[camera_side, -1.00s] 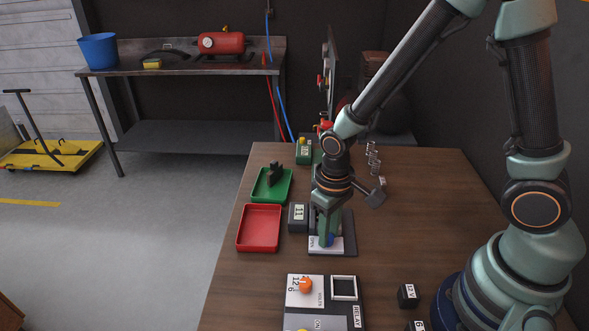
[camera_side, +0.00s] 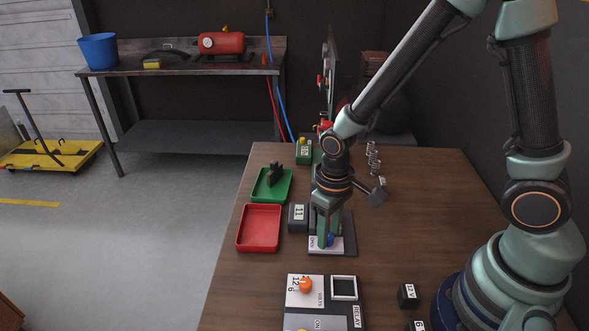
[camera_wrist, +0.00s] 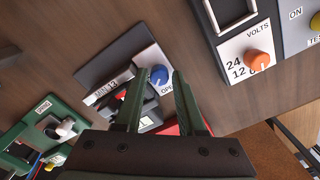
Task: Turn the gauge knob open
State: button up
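The blue gauge knob (camera_wrist: 159,76) sits on a dark panel (camera_wrist: 113,57) with a white plate partly reading "OPEN". In the side view the knob (camera_side: 329,239) shows low at my fingertips. My gripper (camera_wrist: 160,78) points down over the panel. Its two green fingers stand apart, one on each side of the knob, with a small gap visible in the wrist view. In the side view my gripper (camera_side: 325,240) partly hides the knob and plate. A small display (camera_side: 298,217) stands left of the panel. The knob's pointer direction is unclear.
A red tray (camera_side: 240,243) and a green tray (camera_side: 256,195) lie to the left. A panel with an orange knob (camera_side: 306,285) marked "VOLTS" and an empty square frame (camera_side: 344,288) is nearer the camera. A black block (camera_side: 408,296) is at right. The table's right middle is clear.

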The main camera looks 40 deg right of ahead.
jog(key=shift+d, duration=0.1)
jog(key=m, duration=0.7)
jog(key=s+d+r+n+t, duration=0.1)
jog(key=d+r+n+t, duration=0.1)
jog(key=r, duration=0.9)
jog(key=s+d+r+n+t, duration=0.1)
jog(key=d+r+n+t, duration=0.2)
jog(key=r, duration=0.8)
jog(key=shift+d+n+t, duration=0.3)
jog(key=shift+d, duration=0.9)
jog(key=shift+f, duration=0.1)
jog(key=w+a+f+m+g, duration=0.2)
jog(key=a+f+m+g, duration=0.3)
jog(key=a+f, duration=0.4)
jog(key=shift+g, duration=0.3)
jog(key=f, duration=0.4)
jog(key=d+f, duration=0.1)
jog(key=f, duration=0.8)
jog(key=shift+d, duration=0.25)
